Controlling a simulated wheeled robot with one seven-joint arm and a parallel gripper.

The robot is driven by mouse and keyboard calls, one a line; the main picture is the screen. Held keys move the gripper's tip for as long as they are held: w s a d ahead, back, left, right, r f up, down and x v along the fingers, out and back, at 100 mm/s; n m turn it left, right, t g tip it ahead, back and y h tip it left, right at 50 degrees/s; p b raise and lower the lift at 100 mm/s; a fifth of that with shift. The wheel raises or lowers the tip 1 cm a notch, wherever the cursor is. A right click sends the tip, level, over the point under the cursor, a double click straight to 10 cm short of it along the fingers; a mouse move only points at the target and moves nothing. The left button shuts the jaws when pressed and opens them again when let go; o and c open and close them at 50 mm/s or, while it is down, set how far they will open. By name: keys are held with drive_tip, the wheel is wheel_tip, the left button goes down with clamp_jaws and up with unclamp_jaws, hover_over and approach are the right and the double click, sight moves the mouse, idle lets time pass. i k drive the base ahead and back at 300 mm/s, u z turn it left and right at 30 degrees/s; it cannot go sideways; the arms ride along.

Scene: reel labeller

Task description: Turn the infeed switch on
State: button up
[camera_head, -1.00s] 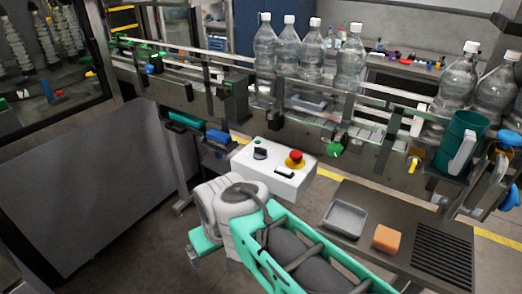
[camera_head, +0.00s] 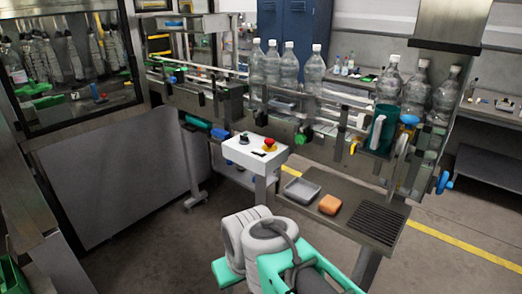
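A white control box (camera_head: 254,153) stands on a post in front of the conveyor, near the middle of the head view. On its top are a dark rotary switch (camera_head: 243,139), a red mushroom button (camera_head: 269,144) on a yellow base and a small dark plate or handle near the front edge. The switch's label and setting are too small to read. My grey and green arm reaches in at the bottom, in front of and below the box, apart from it. My gripper is not visible, so its fingers cannot be seen.
A side table holds a grey tray (camera_head: 302,190), an orange sponge (camera_head: 329,204) and a dark grate (camera_head: 378,221). A grey machine panel (camera_head: 115,180) is at left. Floor between is open.

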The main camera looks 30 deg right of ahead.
sight(244, 139)
drive_tip(key=u, duration=0.75)
drive_tip(key=i, duration=1.2)
drive_tip(key=z, duration=0.65)
drive_tip(key=i, duration=0.7)
drive_tip(key=z, duration=0.6)
